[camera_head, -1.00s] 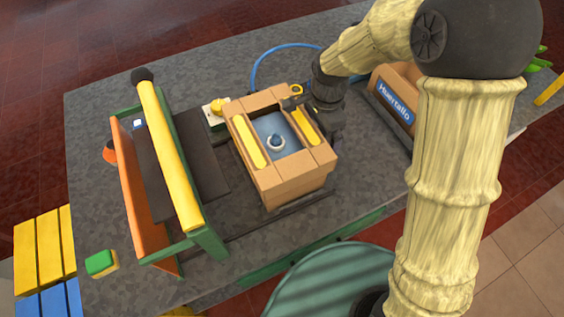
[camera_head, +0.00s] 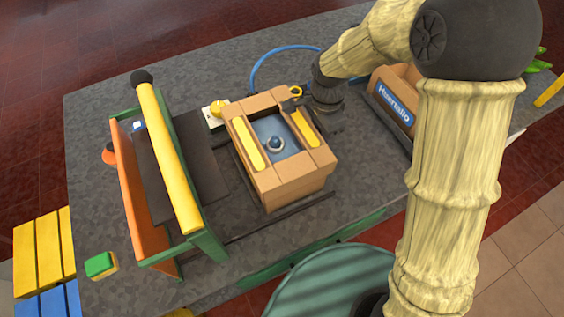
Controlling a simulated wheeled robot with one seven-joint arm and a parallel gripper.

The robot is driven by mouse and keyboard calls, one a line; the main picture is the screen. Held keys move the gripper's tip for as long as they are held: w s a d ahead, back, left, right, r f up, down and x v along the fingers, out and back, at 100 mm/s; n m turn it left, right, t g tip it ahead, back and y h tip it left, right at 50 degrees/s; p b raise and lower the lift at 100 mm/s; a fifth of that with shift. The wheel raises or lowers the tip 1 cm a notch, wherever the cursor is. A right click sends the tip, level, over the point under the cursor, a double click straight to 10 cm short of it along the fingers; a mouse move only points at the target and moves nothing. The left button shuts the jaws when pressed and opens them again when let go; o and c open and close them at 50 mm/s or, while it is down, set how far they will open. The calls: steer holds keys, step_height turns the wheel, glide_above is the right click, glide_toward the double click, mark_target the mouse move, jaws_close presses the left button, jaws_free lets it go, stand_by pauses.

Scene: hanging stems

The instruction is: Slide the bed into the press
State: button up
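The bed looks to be the tan block-sided box (camera_head: 290,187) with two yellow strips and a blue middle holding a round knob (camera_head: 275,143). It sits on dark rails on the grey table. The press looks to be the green and orange frame (camera_head: 135,205) with a yellow bar (camera_head: 168,155) across it, left of the box. A gap with dark plate and rail lies between them. My gripper (camera_head: 312,108) is at the box's far right corner, close to its right yellow strip. Its fingertips are too dark and small to tell open from shut, or whether they touch the box.
A wooden crate (camera_head: 393,105) labelled "Huertallo" stands right of my gripper. A blue hose (camera_head: 262,66) curves behind the box. A small pale block with a yellow knob (camera_head: 217,107) is near the box's far left corner. A green-topped block (camera_head: 101,265) lies at the near left.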

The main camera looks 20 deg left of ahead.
mark_target(280, 146)
steer(key=shift+s+a, duration=0.1)
steer(key=shift+a, duration=0.05)
steer(key=shift+s+a, duration=1.7)
steer(key=shift+s, duration=0.3)
steer(key=shift+s+a, duration=1.8)
steer(key=shift+s, duration=0.3)
steer(key=shift+s+a, duration=0.1)
steer(key=shift+s+a, duration=1.65)
steer(key=shift+s, duration=0.3)
steer(key=shift+s, duration=0.1)
